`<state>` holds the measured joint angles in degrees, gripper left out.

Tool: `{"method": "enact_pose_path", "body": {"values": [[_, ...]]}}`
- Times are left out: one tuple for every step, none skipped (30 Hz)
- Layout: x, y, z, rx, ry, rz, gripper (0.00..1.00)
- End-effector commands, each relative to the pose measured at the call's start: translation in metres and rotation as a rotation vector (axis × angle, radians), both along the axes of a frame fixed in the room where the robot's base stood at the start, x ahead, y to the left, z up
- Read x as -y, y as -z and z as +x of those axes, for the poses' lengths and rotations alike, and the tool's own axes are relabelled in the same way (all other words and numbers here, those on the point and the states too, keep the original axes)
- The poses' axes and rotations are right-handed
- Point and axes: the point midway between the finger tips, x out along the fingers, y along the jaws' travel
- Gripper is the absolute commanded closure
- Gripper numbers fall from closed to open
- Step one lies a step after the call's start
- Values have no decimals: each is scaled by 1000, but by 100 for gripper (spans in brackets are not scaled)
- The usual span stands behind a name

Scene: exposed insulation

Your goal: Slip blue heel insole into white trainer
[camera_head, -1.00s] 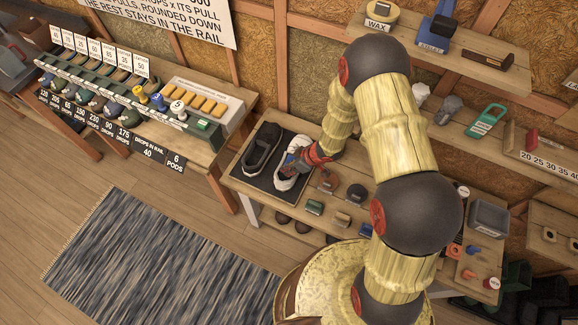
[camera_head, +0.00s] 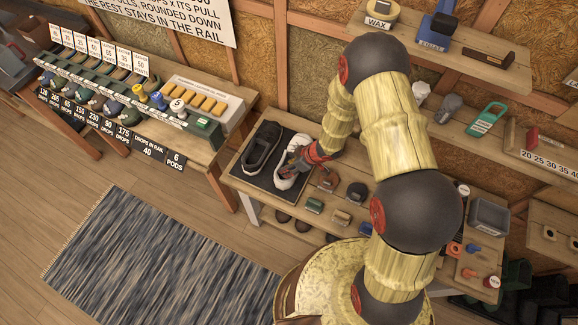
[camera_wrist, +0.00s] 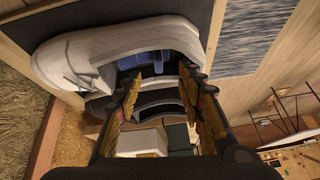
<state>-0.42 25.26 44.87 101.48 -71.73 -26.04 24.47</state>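The white trainer (camera_head: 285,182) stands on a dark mat on the bench, and my gripper (camera_head: 291,167) is at its opening. In the wrist view the trainer's pale body (camera_wrist: 120,42) spans the top, and my gripper (camera_wrist: 160,75) has its two gold-padded fingers apart at the shoe's mouth. A blue piece, seemingly the heel insole (camera_wrist: 153,62), shows inside the shoe, beyond and between the fingertips. Neither finger clearly presses on it. How far it sits against the shoe's heel is hidden.
A black trainer (camera_head: 262,148) stands left of the white one on the dark mat (camera_head: 246,177). Several small blocks, including a green one (camera_head: 314,206), lie on the bench to the right.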

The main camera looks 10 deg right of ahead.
Motion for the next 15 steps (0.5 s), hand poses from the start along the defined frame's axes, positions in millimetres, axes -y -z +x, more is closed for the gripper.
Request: {"method": "enact_pose_path", "body": {"values": [[0, 0, 0, 0, 0, 0, 62], [0, -1, 0, 0, 0, 0, 62], [1, -2, 0, 0, 0, 0, 62], [2, -4, -1, 1, 0, -1, 62], [3, -7, -1, 1, 1, 0, 62], [5, -11, -1, 3, 2, 0, 62], [7, -15, -2, 3, 2, 0, 62], [9, -19, -4, 3, 2, 0, 62], [12, -25, -6, 3, 2, 0, 62], [15, -30, -7, 3, 2, 0, 62], [17, -36, -9, 3, 2, 0, 62], [21, -43, -11, 4, 4, 1, 62], [24, -49, -13, 3, 2, 0, 62], [26, -54, -15, 4, 2, -1, 62], [30, -61, -17, 3, 2, 0, 62]]}}
